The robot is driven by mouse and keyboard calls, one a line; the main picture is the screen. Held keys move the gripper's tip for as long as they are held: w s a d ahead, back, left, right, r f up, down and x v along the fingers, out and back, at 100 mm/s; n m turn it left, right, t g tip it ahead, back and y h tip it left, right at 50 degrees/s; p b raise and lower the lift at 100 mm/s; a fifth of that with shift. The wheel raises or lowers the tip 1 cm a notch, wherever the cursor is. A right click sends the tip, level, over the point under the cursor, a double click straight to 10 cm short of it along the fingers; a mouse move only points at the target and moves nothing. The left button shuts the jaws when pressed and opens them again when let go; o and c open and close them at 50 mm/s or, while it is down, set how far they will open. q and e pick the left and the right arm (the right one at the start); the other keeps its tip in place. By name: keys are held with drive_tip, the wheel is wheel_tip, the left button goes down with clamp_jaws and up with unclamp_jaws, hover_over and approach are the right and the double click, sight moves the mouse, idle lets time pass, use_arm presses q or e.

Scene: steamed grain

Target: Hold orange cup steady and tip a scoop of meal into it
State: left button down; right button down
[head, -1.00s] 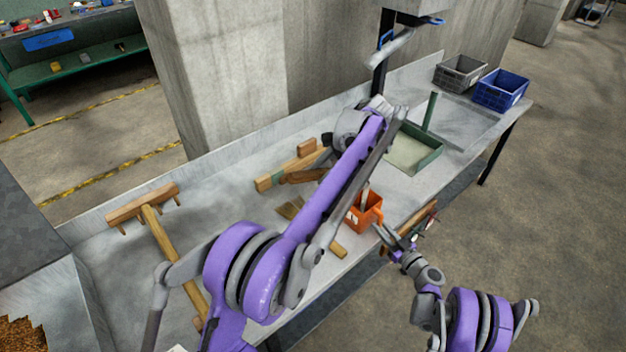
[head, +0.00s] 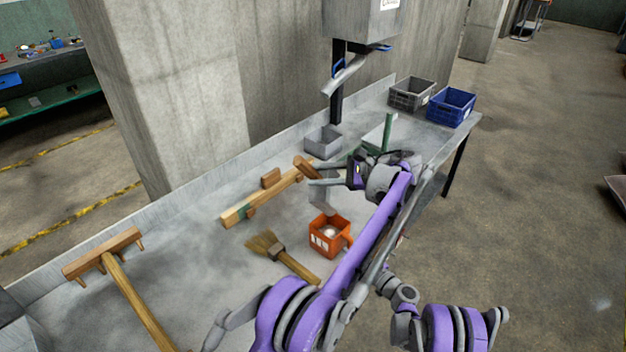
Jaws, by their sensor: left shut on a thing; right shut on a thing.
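The orange cup (head: 318,248) stands upright on the grey bench, with pale stuff visible inside and its handle toward the right. My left gripper (head: 330,178) is above and behind the cup, shut on a scoop. The scoop's brown handle (head: 303,168) sticks out at the upper left. A grey curved part (head: 323,197), seemingly the scoop's bowl, hangs down just over the cup. No falling meal can be made out. My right arm's wrist (head: 400,290) comes in from the lower right. Its fingertips are hidden behind my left forearm, at the cup's handle side.
A brush (head: 268,247) lies left of the cup, a wooden rake (head: 105,255) farther left, and a plank (head: 250,207) behind. A small grey tray (head: 322,142), a grey crate (head: 411,93) and a blue crate (head: 451,106) stand toward the bench's far end.

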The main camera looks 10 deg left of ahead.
idle(0.4)
use_arm(q)
wheel_tip(320, 180, up, 6)
drive_tip(key=shift+r, duration=0.1)
idle(0.4)
use_arm(e)
drive_tip(key=c, duration=0.7)
unclamp_jaws()
